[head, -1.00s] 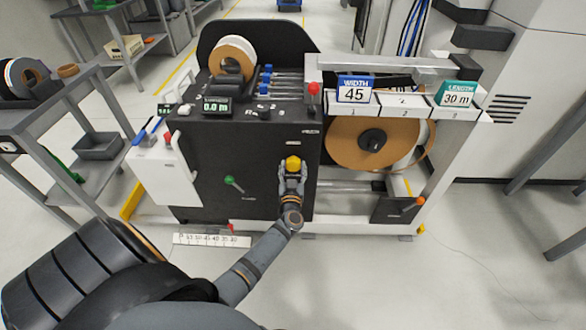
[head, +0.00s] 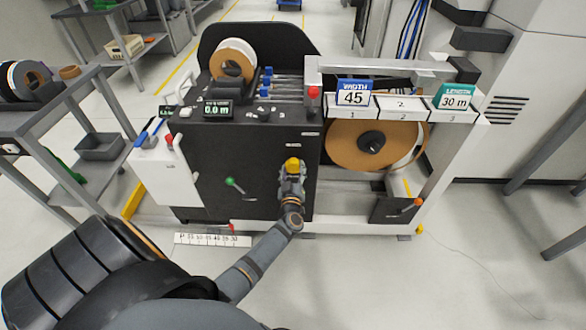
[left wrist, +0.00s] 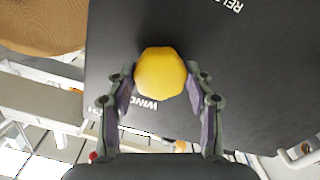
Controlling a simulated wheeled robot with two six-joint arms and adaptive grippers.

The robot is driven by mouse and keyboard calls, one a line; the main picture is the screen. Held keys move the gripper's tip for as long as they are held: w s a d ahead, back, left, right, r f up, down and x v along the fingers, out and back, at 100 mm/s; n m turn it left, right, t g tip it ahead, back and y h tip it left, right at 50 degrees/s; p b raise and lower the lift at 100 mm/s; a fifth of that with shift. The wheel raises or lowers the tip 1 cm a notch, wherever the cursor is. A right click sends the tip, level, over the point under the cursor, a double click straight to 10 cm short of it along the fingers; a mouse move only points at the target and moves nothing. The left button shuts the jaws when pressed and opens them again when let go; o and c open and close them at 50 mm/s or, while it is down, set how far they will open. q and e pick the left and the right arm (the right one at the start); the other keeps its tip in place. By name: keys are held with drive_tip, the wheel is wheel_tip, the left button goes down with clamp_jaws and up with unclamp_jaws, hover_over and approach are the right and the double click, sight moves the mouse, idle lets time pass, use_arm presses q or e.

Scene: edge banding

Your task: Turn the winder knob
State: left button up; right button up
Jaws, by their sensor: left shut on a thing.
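The winder knob (head: 292,164) is yellow and sits on the dark front panel of the machine, near its right edge. In the left wrist view the knob (left wrist: 161,73) is a faceted yellow shape between the fingertips, with part of a "WIND..." label below it. My left gripper (head: 291,172) reaches up to the knob from below. In the left wrist view the left gripper (left wrist: 162,85) has one finger on each side of the knob, shut on it. My right gripper is not in view.
A green-tipped lever (head: 230,181) is left of the knob on the same panel. A large tan roll (head: 345,150) hangs at the right. A display (head: 217,109) reads 0.0 m. Signs read width 45 (head: 353,93) and length 30 m (head: 455,97).

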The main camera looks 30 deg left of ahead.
use_arm(q)
drive_tip(key=shift+n, duration=1.1)
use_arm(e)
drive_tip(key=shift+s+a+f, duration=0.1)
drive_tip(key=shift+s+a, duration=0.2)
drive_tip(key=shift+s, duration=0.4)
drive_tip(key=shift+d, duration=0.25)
use_arm(q)
drive_tip(key=o, duration=1.2)
drive_tip(key=shift+c, duration=0.2)
drive_tip(key=shift+s+d, duration=0.15)
drive_tip(key=shift+s, duration=0.05)
drive_tip(key=v, duration=1.1)
drive_tip(key=shift+s+d, duration=0.2)
drive_tip(key=shift+s, duration=0.05)
